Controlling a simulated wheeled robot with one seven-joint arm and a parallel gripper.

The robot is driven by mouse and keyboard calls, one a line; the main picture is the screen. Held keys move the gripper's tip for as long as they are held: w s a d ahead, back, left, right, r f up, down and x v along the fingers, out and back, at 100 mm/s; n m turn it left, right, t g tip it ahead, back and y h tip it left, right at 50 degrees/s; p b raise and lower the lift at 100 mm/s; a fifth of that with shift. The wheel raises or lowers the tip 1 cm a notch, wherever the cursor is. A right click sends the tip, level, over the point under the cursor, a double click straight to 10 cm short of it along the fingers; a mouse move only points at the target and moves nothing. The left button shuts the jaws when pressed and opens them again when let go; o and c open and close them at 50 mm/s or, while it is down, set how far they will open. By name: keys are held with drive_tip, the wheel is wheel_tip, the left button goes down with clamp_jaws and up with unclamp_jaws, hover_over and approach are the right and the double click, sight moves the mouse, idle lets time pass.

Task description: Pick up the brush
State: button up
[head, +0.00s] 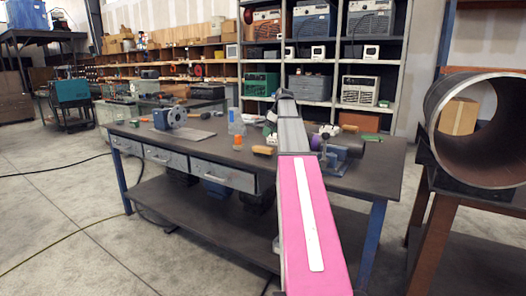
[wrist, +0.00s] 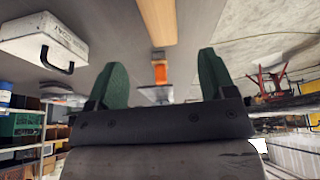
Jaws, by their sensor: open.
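A light wooden bar (wrist: 157,20), which looks like the brush's handle, runs down from the top edge of the wrist view. No bristles show there. In the head view a short tan wooden piece (head: 264,150) lies on the workbench just left of my arm; I cannot tell for sure that it is the same brush. My gripper (wrist: 160,70) has two green fingers spread wide apart. It is open and nothing is between the fingers. The wooden bar lies beyond the fingertips, apart from them. In the head view my arm hides part of the bench.
The dark workbench (head: 218,152) carries a grey machine part (head: 170,118), a clear bottle (head: 236,121), an orange item (head: 237,142) and a vise-like tool (head: 342,150). A large pipe (head: 436,100) stands at right. Shelves are behind. A white case (wrist: 58,38) shows in the wrist view.

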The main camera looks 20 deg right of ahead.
sight(264, 147)
drive_tip(key=x, duration=1)
drive_tip(key=shift+w+a+f, duration=0.1)
drive_tip(key=shift+f, duration=0.15)
drive_tip(key=shift+f, duration=0.25)
idle(0.3)
drive_tip(key=c, duration=1)
